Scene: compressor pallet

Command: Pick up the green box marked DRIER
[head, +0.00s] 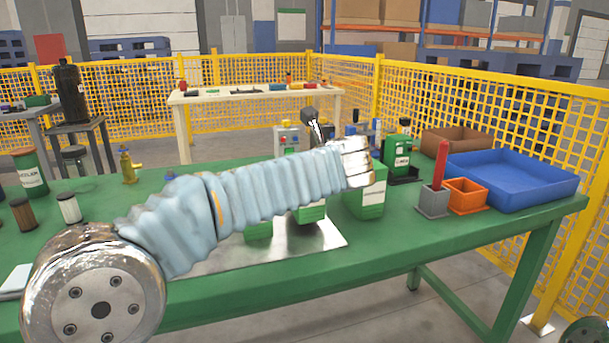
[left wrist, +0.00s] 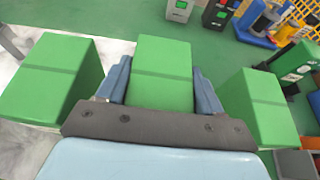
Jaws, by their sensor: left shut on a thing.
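Three green boxes stand in a row in the left wrist view. My left gripper (left wrist: 162,84) is shut on the middle green box (left wrist: 162,62), one blue finger on each side. The left green box (left wrist: 55,78) and right green box (left wrist: 258,105) are outside the fingers. In the head view my left arm covers much of the row: the middle box (head: 310,213) shows below the sleeve, between a box (head: 258,230) at left and one (head: 365,204) at right. I cannot read their labels or tell if the held box is clear of the surface. My right gripper is out of view.
The boxes are at a pale metal sheet (head: 325,235) on the green table (head: 440,222). At right are a grey holder (head: 433,202) with a red handle, an orange bin (head: 467,195) and a blue tray (head: 515,190). Filters and a cylinder stand at left. Yellow fencing (head: 480,110) lies behind.

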